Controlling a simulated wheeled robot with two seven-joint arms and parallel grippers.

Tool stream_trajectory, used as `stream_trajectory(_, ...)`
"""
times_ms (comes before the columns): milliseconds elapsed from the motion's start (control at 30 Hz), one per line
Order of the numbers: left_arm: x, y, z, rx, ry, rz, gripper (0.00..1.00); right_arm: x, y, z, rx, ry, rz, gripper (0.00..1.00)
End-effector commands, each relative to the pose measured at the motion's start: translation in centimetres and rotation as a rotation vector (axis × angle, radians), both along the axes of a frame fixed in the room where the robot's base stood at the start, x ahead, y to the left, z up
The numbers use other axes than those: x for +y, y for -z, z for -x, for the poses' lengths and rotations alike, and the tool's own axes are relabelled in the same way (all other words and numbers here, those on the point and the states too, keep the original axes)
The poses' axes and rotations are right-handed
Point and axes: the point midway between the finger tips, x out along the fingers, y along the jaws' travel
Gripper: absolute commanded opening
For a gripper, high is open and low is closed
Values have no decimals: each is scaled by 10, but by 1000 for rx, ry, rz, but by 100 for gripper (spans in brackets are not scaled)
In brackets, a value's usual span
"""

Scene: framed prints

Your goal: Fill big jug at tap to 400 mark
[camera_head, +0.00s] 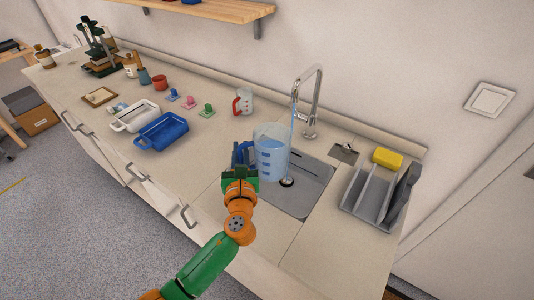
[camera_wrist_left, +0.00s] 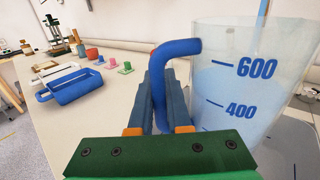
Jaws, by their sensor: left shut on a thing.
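The big clear jug (camera_head: 272,158) with blue marks stands over the sink under the tap (camera_head: 312,100). A thin blue stream (camera_head: 293,115) runs from the spout into it. In the left wrist view the big jug (camera_wrist_left: 245,90) shows its 600 and 400 marks. Bluish water in it seems to reach near the 600 mark, but the exact level is hard to tell. My left gripper (camera_head: 242,165) is shut on the jug's blue handle (camera_wrist_left: 180,48). The right gripper is not in view.
The sink (camera_head: 312,190) has a dark drain. A small red-handled jug (camera_head: 243,101) stands behind and left. A grey rack (camera_head: 370,195) with a yellow sponge (camera_head: 387,158) is at the right. Blue (camera_head: 162,131) and white trays (camera_head: 134,116) lie on the left counter.

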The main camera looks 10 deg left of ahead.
Motion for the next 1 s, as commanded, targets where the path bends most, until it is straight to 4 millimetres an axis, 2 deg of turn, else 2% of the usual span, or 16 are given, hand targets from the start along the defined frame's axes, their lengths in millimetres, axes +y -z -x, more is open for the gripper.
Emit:
stream_trajectory(467, 0, -3, 1, -2, 0, 0, 0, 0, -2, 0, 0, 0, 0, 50)
stream_trajectory(767, 14, -21, 39, 1, 1, -2, 0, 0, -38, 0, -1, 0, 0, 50)
stream_trajectory(900, 19, -23, 53, -1, 1, 0, 0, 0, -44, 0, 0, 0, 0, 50)
stream_trajectory(1000, 20, -22, 56, -3, 0, 1, 0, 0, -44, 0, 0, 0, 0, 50)
